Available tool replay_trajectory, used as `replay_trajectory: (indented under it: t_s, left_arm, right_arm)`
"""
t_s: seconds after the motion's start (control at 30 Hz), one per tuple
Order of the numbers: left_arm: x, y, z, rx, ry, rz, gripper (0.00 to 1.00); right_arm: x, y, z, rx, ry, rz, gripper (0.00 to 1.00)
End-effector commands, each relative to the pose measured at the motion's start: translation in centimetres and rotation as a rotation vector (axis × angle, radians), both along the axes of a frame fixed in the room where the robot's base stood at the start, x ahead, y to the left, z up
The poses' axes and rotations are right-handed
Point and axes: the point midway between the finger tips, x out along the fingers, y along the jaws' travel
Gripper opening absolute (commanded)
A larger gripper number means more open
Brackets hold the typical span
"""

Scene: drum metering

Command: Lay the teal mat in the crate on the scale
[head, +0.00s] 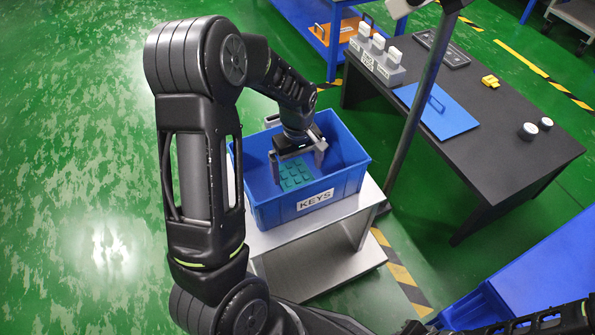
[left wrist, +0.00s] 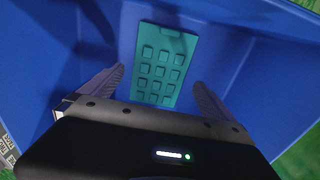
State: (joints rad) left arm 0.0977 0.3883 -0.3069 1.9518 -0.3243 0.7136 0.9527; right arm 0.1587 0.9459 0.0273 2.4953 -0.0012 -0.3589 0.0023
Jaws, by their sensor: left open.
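The teal mat (head: 296,175) lies inside the blue crate (head: 270,213) labelled KEYS. In the left wrist view the mat (left wrist: 160,65) shows raised square pads and lies on the crate floor, between and beyond my fingers. My left gripper (head: 298,160) is inside the crate's upper part, above the mat, with its fingers apart and nothing between them; it also shows in the left wrist view (left wrist: 157,92). The crate stands on a light grey stand (head: 320,226); whether a scale is under it I cannot tell. The gripper hides part of the mat. My right gripper is not seen.
A grey post (head: 415,110) rises between crate and table. Green floor lies open at left.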

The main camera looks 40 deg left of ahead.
Motion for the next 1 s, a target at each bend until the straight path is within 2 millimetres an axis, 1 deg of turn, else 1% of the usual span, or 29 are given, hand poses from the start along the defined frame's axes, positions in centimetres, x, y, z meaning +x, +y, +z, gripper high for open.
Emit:
replay_trajectory:
  t_s: [0.03, 0.2, 0.3, 0.4, 0.57, 1.0]
  left_arm:
    - [0.1, 0.0, 1.5, 0.001, -0.005, -0.001, 1.0]
    - [0.1, 0.0, 5.2, 0.0, -0.004, -0.001, 1.0]
    - [0.1, 0.0, 7.0, 0.0, -0.004, -0.001, 1.0]
    - [0.1, 0.0, 8.2, 0.001, -0.003, 0.0, 1.0]
    - [0.1, 0.0, 8.9, 0.0, -0.001, -0.001, 1.0]
    - [0.0, 0.0, 8.9, 0.0, -0.001, 0.0, 1.0]
  right_arm:
    - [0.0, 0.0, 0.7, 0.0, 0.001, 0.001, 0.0]
    - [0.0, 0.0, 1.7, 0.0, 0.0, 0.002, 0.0]
    - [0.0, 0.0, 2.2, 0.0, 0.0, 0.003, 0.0]
    - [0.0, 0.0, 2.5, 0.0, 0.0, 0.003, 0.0]
    - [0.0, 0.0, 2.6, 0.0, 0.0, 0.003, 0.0]
    - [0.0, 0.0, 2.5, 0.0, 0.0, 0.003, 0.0]
